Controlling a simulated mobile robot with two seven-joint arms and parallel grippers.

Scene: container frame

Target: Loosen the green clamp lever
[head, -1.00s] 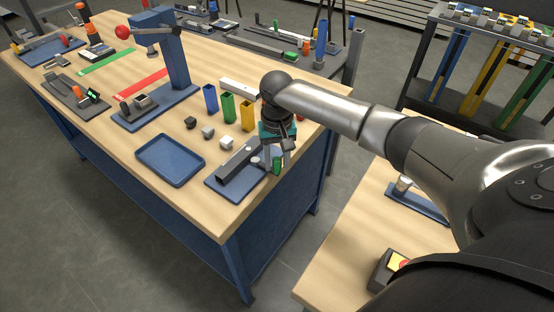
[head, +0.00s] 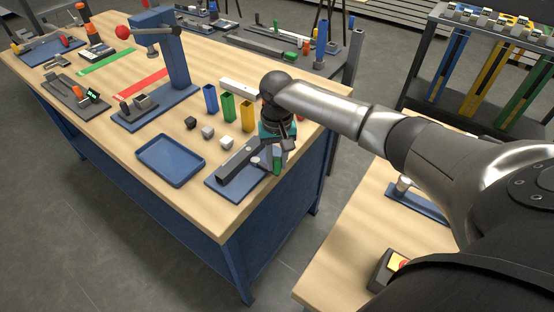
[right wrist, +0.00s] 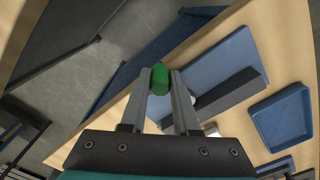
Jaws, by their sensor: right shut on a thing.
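The green clamp lever (head: 277,161) is at the right end of a clamp fixture near the front right corner of the wooden workbench. Its fixture has a dark grey bar (head: 238,158) on a blue base plate (head: 221,184). My right gripper (head: 279,168) points down at the lever and is shut on it. In the right wrist view, the rounded green grip (right wrist: 160,78) sits between the two fingertips of my right gripper (right wrist: 161,84). The fingers and the gripper body partly hide the lever's lower end. My left gripper does not show.
A blue tray (head: 170,160) lies left of the fixture. Small cubes (head: 208,132) and blue, green and yellow bins (head: 228,107) stand behind it. A blue press (head: 172,62) stands further left. The bench's front and right edges are close to the fixture.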

